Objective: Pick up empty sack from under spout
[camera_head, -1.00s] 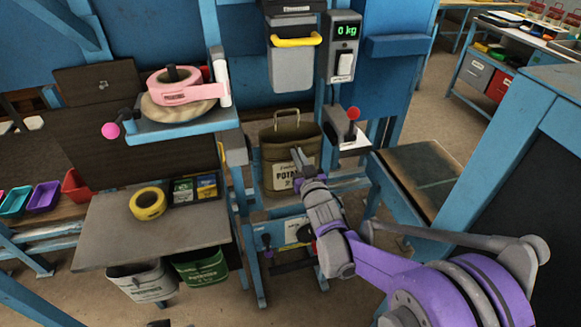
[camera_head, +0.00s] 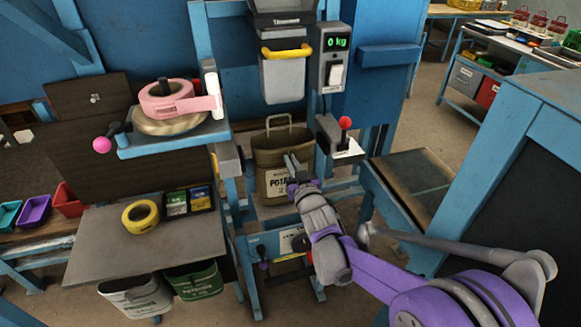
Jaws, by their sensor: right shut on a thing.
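The olive-brown sack (camera_head: 268,160) stands upright below the grey spout (camera_head: 283,80) with the yellow handle. Its mouth is open, its handle loop sticks up, and a pale printed label shows on its front. My right gripper (camera_head: 291,167) reaches in from the lower right and is shut on the sack's front, near the label. The fingertips are small here and the arm hides part of the sack's lower right. My left gripper is not in view.
The scale display (camera_head: 336,44) reads 0 kg. A red-knobbed lever (camera_head: 345,124) stands close right of the sack. A grey side table (camera_head: 100,240) with yellow tape (camera_head: 140,216) lies left. Blue frame posts flank the sack closely.

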